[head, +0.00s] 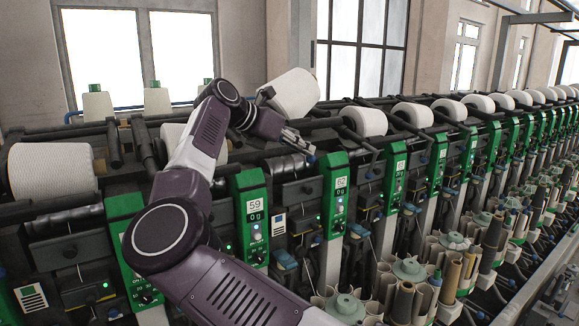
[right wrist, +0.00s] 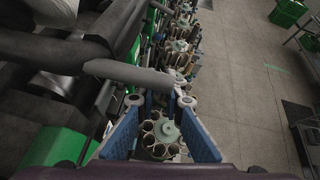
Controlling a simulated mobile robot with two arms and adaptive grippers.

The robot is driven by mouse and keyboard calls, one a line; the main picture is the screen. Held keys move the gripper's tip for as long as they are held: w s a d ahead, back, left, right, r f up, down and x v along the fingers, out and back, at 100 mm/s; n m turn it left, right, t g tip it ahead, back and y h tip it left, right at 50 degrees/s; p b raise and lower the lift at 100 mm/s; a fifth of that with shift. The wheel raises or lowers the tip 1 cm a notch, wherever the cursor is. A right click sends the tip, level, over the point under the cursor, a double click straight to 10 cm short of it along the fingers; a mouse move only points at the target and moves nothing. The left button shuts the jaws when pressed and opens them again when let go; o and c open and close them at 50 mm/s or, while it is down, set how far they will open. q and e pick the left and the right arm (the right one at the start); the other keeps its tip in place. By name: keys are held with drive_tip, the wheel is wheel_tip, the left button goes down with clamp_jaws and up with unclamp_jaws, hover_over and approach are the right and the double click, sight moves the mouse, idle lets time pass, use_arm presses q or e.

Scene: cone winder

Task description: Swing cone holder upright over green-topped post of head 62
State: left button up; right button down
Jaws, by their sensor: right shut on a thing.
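The green post marked 62 (head: 339,198) stands right of centre in the head view, just right of the post marked 59 (head: 254,214). A white yarn cone (head: 294,92) sits raised and tilted above and behind my right gripper (head: 304,148). In the right wrist view the grey bar of the cone holder (right wrist: 128,72) crosses from the left, its end at the fingertips. My right gripper (right wrist: 160,100), with blue pads, is shut on this holder bar; the exact contact is hard to see. Part of the holder is hidden behind my arm. My left gripper is not in view.
A row of similar green posts and white cones runs to the far right. A large cone (head: 52,170) lies at the left. Bobbin magazines (head: 404,296) stand low in front. The grey floor (right wrist: 240,75) is open on the right in the right wrist view.

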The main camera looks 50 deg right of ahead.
drive_tip(key=h+b, duration=0.2)
drive_tip(key=d+h+b, duration=0.1)
drive_tip(key=b, duration=0.1)
drive_tip(key=shift+s+d+r+g, duration=0.1)
drive_tip(key=shift+s+r+g, duration=0.15)
drive_tip(key=shift+g, duration=0.15)
drive_tip(key=r+h+b, duration=0.1)
drive_tip(key=h+b, duration=0.1)
drive_tip(key=b, duration=0.1)
drive_tip(key=d+r+g+h+b, duration=0.1)
drive_tip(key=h+b, duration=0.1)
drive_tip(key=b, duration=0.2)
drive_tip(key=shift+s+r+n+h, duration=0.15)
drive_tip(key=shift+n+h, duration=0.15)
use_arm(q)
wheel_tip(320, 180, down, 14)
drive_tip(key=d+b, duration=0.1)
drive_tip(key=b, duration=0.1)
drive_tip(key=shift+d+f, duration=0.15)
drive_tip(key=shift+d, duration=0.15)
use_arm(e)
drive_tip(key=shift+d+r+h, duration=0.1)
drive_tip(key=shift+r+h, duration=0.5)
drive_tip(key=shift+h, duration=0.3)
drive_tip(key=shift+g, duration=0.3)
